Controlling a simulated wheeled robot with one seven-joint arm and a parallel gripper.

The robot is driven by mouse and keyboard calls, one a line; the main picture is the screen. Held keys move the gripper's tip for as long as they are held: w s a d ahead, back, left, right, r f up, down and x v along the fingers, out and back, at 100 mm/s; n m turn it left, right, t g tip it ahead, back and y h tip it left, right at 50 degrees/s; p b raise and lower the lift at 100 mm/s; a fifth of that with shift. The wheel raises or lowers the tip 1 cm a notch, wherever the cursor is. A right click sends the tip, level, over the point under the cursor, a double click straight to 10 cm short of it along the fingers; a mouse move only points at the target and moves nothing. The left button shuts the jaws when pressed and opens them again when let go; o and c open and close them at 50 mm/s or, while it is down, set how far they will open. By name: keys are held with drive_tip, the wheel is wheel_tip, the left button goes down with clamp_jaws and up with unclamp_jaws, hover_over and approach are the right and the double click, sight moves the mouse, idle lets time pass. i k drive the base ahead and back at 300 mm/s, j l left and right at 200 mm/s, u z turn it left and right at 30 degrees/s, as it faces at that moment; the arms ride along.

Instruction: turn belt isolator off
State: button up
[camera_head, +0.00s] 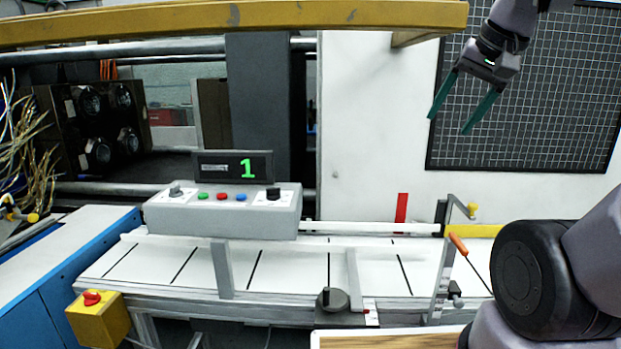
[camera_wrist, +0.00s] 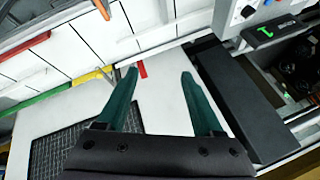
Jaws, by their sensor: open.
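A black rotary handle (camera_head: 332,299) sits on the front edge of the belt, beside a small pale label; I cannot read whether it is the belt isolator. A grey control box (camera_head: 225,213) stands behind the belt, with a grey knob (camera_head: 176,190) at left, a black knob (camera_head: 273,193) at right and coloured buttons between. The control box shows partly at the top of the wrist view (camera_wrist: 236,14). My gripper (camera_head: 449,124) is open and empty, high at the upper right, well apart from the handle and box. Its green fingers also show in the wrist view (camera_wrist: 158,73).
A yellow box with a red button (camera_head: 92,297) is at front left. An orange-handled lever (camera_head: 458,244) and metal posts rise at the belt's right. A yellow beam (camera_head: 230,22) crosses the top.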

sight(91, 299)
drive_tip(key=u, duration=1.8)
drive_tip(key=i+j, duration=0.1)
drive_tip(key=i, duration=0.75)
